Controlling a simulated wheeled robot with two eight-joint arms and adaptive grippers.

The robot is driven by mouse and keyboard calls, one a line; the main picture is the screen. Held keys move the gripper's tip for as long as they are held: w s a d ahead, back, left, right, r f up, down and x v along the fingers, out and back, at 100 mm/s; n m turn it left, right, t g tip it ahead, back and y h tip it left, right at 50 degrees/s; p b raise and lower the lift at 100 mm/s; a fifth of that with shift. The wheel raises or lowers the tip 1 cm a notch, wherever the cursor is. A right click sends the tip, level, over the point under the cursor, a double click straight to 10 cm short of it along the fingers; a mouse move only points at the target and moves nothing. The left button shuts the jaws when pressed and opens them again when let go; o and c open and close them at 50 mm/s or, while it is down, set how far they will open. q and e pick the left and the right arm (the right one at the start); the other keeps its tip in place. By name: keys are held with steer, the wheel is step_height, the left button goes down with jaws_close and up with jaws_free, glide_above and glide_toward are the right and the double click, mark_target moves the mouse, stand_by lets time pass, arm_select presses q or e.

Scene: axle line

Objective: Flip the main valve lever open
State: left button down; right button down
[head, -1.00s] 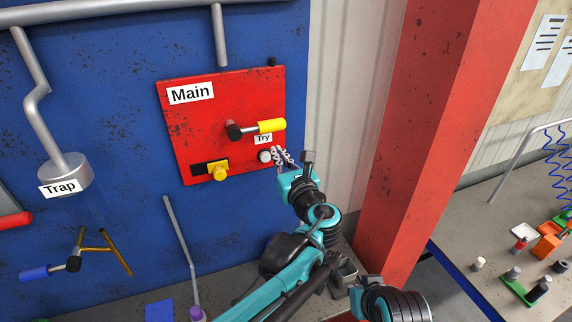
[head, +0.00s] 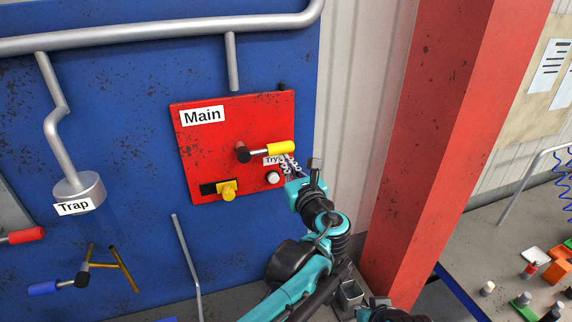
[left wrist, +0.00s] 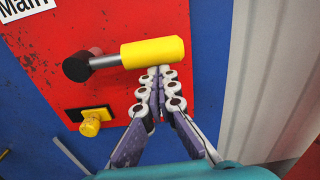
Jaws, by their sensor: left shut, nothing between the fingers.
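The main valve lever (head: 281,148) has a yellow grip on a metal rod from a black hub (head: 243,152). It lies about level, pointing right, on the red panel (head: 215,140) labelled Main. My left gripper (head: 289,161) is shut and empty, its fingertips just under the yellow grip. In the left wrist view the lever grip (left wrist: 152,53) is right above the closed fingertips (left wrist: 160,70); I cannot tell whether they touch. The fingers hide part of the Try label. Part of my right arm shows at the bottom edge, but its gripper is out of view.
Below the lever are a yellow knob (head: 229,190) on a black slot and a white round button (head: 273,178). A blue-handled lever (head: 45,287) and a red handle (head: 26,236) are at the left. A red pillar (head: 440,130) stands to the right.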

mark_target(286, 145)
arm_select(q)
steer(key=shift+r, duration=0.25)
steer(key=shift+d+r+n+p, duration=0.15)
steer(key=shift+r+n+p, duration=0.35)
steer(key=shift+r+n, duration=0.8)
step_height(286, 145, up, 2)
steer(key=n, duration=0.3)
steer(key=shift+p, duration=0.4)
steer(key=shift+s+a+r+n+p, duration=0.1)
steer(key=shift+a+r+n+p, duration=0.15)
steer(key=shift+r+n, duration=0.25)
steer(key=shift+s+a+r+n+p, duration=0.1)
steer(key=shift+a+r+n, duration=0.35)
steer(key=shift+r, duration=0.15)
steer(key=shift+s+a+r+n+p, duration=0.1)
steer(key=shift+a+r+n+p, duration=0.15)
steer(key=shift+r+n, duration=0.25)
steer(key=shift+r, duration=0.1)
